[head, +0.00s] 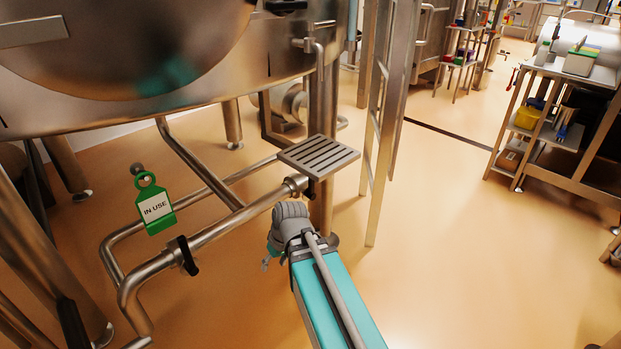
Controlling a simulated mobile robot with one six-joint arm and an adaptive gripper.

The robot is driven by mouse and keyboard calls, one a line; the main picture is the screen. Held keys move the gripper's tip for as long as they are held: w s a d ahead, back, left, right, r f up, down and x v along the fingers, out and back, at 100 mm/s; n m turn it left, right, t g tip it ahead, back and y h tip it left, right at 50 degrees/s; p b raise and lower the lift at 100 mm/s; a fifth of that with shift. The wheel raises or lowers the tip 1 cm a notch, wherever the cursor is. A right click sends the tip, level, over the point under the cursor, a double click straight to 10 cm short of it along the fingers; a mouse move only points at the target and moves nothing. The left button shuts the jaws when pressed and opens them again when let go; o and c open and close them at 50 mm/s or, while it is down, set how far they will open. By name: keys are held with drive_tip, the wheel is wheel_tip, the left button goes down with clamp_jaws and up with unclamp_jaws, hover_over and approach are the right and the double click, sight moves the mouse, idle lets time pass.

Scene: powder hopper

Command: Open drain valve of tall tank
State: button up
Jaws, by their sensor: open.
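A large stainless steel tank (270,60) fills the upper left of the head view; only its lower part shows. Steel pipes (235,222) run below it. A black valve handle (187,256) sits across the lower pipe at left of centre. A second small dark part (310,188) shows at the pipe end under the grated step. I cannot tell which of these is the drain valve of the tall tank. My gripper (268,263) is open, right of the black handle and apart from it. My wrist partly hides it.
A green "IN USE" tag (156,205) hangs left of the pipes. A grated step (319,155) and a steel ladder (385,120) stand near my arm. A trolley (560,105) with boxes is at upper right. The floor at right is open.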

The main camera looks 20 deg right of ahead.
drive_tip(key=w+d+n+t+y+b, duration=0.1)
drive_tip(key=w+d+t+y+b, duration=0.15)
drive_tip(key=w, duration=0.25)
drive_tip(key=n+t+b, duration=0.1)
drive_tip(key=t+b, duration=0.5)
drive_tip(key=t, duration=0.7)
approach(311, 183)
wheel_tip(311, 183, up, 2)
drive_tip(key=s+d, duration=0.2)
drive_tip(key=d, duration=0.1)
drive_tip(key=shift+s+a+r+y, duration=0.1)
drive_tip(key=shift+a+r+y, duration=0.15)
drive_tip(key=shift+y, duration=0.2)
drive_tip(key=x, duration=1.4)
clamp_jaws()
